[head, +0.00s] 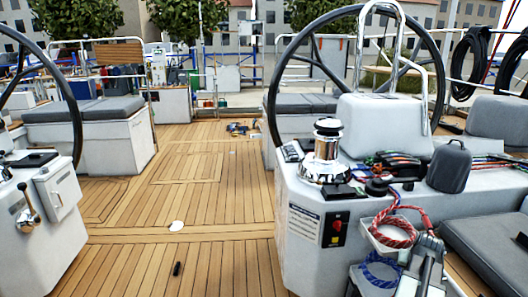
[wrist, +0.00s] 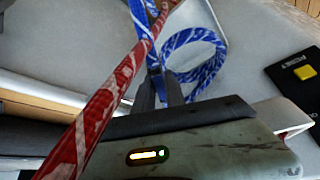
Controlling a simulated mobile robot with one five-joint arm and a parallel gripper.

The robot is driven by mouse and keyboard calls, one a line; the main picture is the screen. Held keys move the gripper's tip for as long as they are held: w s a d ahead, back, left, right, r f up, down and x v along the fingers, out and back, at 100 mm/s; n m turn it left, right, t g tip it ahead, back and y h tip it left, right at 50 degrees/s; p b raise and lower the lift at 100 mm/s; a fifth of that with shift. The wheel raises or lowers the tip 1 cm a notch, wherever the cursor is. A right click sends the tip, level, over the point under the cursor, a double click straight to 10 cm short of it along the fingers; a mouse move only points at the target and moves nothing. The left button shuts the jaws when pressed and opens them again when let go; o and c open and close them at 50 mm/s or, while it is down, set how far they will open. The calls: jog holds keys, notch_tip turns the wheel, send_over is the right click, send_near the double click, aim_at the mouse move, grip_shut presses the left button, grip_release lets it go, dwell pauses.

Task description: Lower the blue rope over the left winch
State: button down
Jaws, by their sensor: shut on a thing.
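The blue rope (head: 378,278), blue with white flecks, hangs in a loop low at the bottom right of the head view, below the console top. In the wrist view the blue rope (wrist: 207,62) curls beside and between the dark fingers of my gripper (wrist: 160,78), which is shut on it. My gripper (head: 408,272) is low in front of the console, right of and well below the winch. The chrome winch (head: 326,155) with a black-and-white top stands upright on the left of the console. No rope is around its drum.
A red rope (head: 392,232) hangs over the console's front edge and crosses close in front of the wrist camera (wrist: 95,115). A grey bag-like cover (head: 449,167), cleats and a steering wheel (head: 272,95) crowd the console. The wooden deck (head: 185,200) at left is mostly clear.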

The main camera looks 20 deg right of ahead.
notch_tip(320, 180, down, 6)
jog(key=b, duration=0.5)
jog(key=shift+r, duration=0.25)
